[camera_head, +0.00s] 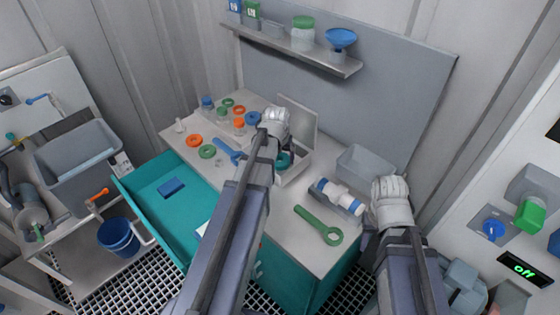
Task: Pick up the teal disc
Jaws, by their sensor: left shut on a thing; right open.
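The teal disc (284,160) shows beside my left wrist, over or in the open white box on the bench; my arm partly covers it. My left gripper (277,148) is shut on the teal disc; its fingertips are mostly hidden behind my arm. I cannot tell whether the disc touches the box. My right gripper (390,205) is open, at the right end of the bench, with its fingers largely hidden. No object shows in it.
A white cylindrical vessel (339,196), a green wrench (318,226) and a grey bin (366,168) lie near my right gripper. A blue wrench (228,151), orange and green rings and small jars stand left. An open teal drawer (150,178) juts from the bench front.

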